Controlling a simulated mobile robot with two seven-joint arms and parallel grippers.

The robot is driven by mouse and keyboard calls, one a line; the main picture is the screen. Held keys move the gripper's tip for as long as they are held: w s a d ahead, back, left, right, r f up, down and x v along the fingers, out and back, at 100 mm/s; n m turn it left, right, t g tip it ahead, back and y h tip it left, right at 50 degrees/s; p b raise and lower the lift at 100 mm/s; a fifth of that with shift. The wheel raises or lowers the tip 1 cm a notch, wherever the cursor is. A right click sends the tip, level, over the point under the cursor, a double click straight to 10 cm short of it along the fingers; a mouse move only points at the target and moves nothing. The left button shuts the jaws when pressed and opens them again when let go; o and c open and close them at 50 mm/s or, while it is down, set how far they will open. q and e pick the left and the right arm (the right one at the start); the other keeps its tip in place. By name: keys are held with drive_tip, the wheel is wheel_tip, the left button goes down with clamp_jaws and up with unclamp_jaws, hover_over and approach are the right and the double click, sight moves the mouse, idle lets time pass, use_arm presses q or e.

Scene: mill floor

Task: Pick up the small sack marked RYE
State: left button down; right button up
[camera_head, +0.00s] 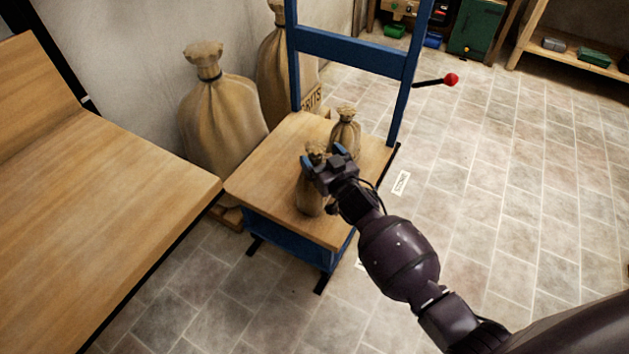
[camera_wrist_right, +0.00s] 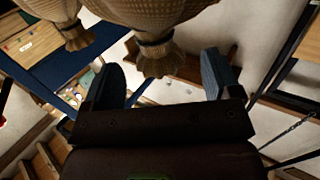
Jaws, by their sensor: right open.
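Two small tan sacks stand on the wooden top (camera_head: 270,155) of a blue-framed platform. My right gripper (camera_head: 325,157) is at the neck of the front small sack (camera_head: 311,197), and it is open. In the right wrist view that sack's gathered neck (camera_wrist_right: 158,58) lies between the two spread fingers, with gaps on both sides. The back small sack (camera_head: 346,136) stands just behind the gripper; it also shows at upper left in the wrist view (camera_wrist_right: 68,32). I cannot read a mark on either small sack, so I cannot tell which is RYE. My left gripper is out of view.
Two large sacks stand behind the platform, one plain-faced (camera_head: 220,115) and one partly hidden with lettering (camera_head: 275,60). A blue upright frame (camera_head: 350,50) with a red-knobbed lever (camera_head: 450,80) rises at the back. A wooden table (camera_head: 90,190) is at left. The floor at right is clear.

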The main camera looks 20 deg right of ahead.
drive_tip(key=shift+w+f, duration=0.25)
drive_tip(key=shift+w, duration=0.55)
drive_tip(key=shift+w+r, duration=0.15)
drive_tip(key=shift+w, duration=0.05)
drive_tip(key=shift+c, duration=0.3)
clamp_jaws()
drive_tip(key=shift+a+r, duration=0.1)
drive_tip(key=shift+r, duration=0.1)
